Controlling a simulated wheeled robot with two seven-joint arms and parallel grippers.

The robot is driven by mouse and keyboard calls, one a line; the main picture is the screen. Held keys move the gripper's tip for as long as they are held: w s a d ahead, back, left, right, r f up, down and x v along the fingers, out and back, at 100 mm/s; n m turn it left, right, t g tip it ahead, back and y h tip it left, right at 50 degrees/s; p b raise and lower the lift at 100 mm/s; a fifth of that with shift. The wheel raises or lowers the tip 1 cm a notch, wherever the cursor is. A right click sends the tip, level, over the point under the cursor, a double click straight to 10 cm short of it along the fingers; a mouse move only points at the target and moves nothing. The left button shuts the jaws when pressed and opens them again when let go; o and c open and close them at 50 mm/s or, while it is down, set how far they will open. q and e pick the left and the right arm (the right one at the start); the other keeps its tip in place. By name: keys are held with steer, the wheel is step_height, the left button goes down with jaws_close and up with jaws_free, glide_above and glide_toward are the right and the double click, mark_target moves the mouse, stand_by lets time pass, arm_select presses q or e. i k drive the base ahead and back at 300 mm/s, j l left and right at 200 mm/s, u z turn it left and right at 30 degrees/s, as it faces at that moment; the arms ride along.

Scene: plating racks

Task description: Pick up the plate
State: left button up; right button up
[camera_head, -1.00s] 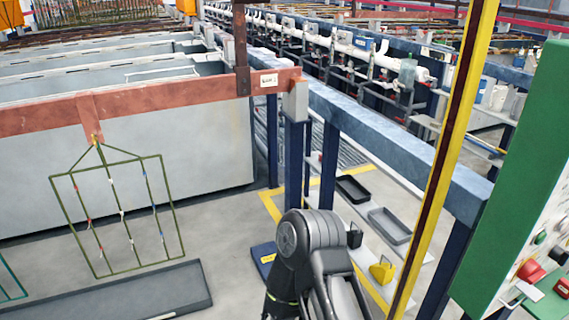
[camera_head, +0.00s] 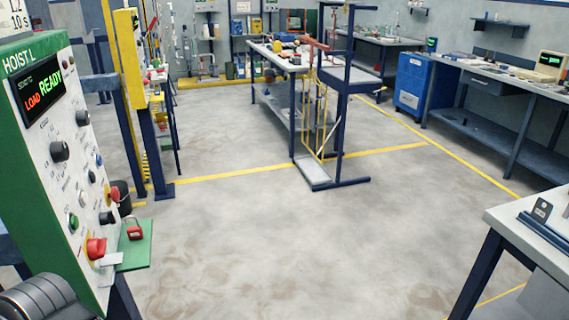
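I cannot make out a plate in the head view. Neither of my grippers is in view. Only a dark rounded part of my own arm shows at the bottom left corner. Small items lie on the far workbench (camera_head: 278,58), too small to tell what they are.
A green hoist control panel (camera_head: 62,150) with buttons and a lit display stands close at left. A blue-framed rack stand (camera_head: 345,115) is mid-room. A blue cabinet (camera_head: 411,84) and long bench (camera_head: 490,75) line the right. A white-topped table (camera_head: 515,215) is near right. The middle floor is clear.

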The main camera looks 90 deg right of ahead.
mark_target(541, 215)
steer(key=z, duration=3.45)
steer(key=i+j, duration=0.15)
steer(key=i, duration=0.8)
